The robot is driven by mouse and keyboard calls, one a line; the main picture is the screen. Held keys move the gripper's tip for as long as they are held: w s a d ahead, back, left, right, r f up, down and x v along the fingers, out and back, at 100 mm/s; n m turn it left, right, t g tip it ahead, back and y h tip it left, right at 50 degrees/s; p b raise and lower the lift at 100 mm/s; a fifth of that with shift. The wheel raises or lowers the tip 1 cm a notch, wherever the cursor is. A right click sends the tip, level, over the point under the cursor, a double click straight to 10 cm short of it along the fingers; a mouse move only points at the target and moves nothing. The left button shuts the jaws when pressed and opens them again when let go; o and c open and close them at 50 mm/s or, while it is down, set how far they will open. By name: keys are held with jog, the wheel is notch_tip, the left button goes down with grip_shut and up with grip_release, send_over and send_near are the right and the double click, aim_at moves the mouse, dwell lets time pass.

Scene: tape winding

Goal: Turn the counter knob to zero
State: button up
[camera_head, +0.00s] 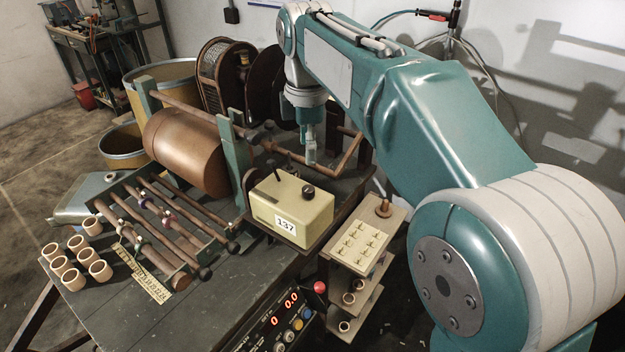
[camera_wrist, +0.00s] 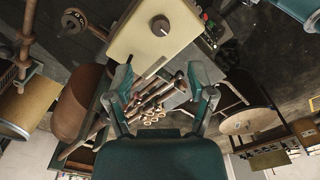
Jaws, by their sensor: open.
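The counter is a cream box (camera_head: 290,210) on the bench, with a white label reading 137 on its front. A small dark round knob (camera_head: 308,191) sits on its top, beside a thin dark lever. My gripper (camera_head: 311,158) points down above and behind the box, apart from the knob. In the wrist view, the box (camera_wrist: 150,48) is at the top centre and the knob (camera_wrist: 160,26) shows beyond my fingertips. My gripper (camera_wrist: 161,80) is open there, with nothing between its fingers.
A copper-coloured drum (camera_head: 185,150) and rollers stand left of the box. Several small rings (camera_head: 73,278) lie at the bench's left. A control panel (camera_head: 280,318) with red digits is in front. A wooden shelf stand (camera_head: 350,245) is right of the box.

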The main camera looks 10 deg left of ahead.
aim_at(308, 188)
notch_tip(308, 188, down, 9)
jog(key=shift+d+f, duration=0.1)
jog(key=shift+f, duration=0.3)
jog(key=shift+a, duration=0.2)
jog(key=shift+c, duration=0.4)
jog(key=shift+d, duration=0.1)
grip_shut()
